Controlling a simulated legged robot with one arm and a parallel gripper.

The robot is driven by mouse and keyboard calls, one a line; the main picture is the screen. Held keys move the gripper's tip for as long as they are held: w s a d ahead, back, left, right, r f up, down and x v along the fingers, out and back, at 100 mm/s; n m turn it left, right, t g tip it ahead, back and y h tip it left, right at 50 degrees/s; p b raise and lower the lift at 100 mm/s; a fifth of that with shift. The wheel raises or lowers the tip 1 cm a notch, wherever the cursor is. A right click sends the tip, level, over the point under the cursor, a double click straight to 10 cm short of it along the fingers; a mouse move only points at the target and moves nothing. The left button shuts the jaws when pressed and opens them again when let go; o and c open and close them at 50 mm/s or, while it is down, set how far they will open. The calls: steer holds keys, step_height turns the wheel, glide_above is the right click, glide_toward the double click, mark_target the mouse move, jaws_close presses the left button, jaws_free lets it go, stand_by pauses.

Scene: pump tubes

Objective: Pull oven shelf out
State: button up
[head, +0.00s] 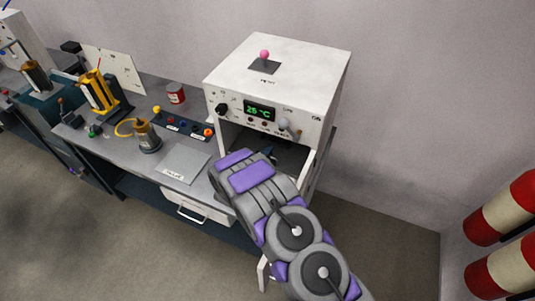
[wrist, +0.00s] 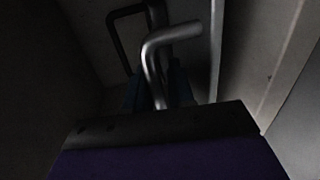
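The white oven (head: 275,80) stands on the bench with its green display reading 25 °C. Its front chamber is open, and its door (head: 307,172) hangs open at the right. My gripper (head: 268,153) is at or just inside the chamber opening; my purple and grey arm hides most of it and much of the interior. In the dark wrist view, a bent metal bar (wrist: 174,38), perhaps the shelf handle, rises right in front of my gripper (wrist: 160,92). The fingers are barely visible, so I cannot tell whether they grip the bar. The shelf's surface is not clear.
Left of the oven, the grey bench holds a flat plate (head: 185,163), a row of coloured buttons (head: 188,127), a red can (head: 176,93) and a yellow pump device (head: 98,91). The floor at front left is clear.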

steer(key=shift+w+d, duration=0.1)
steer(key=shift+w, duration=0.1)
jaws_close()
steer(key=shift+s+f, duration=0.1)
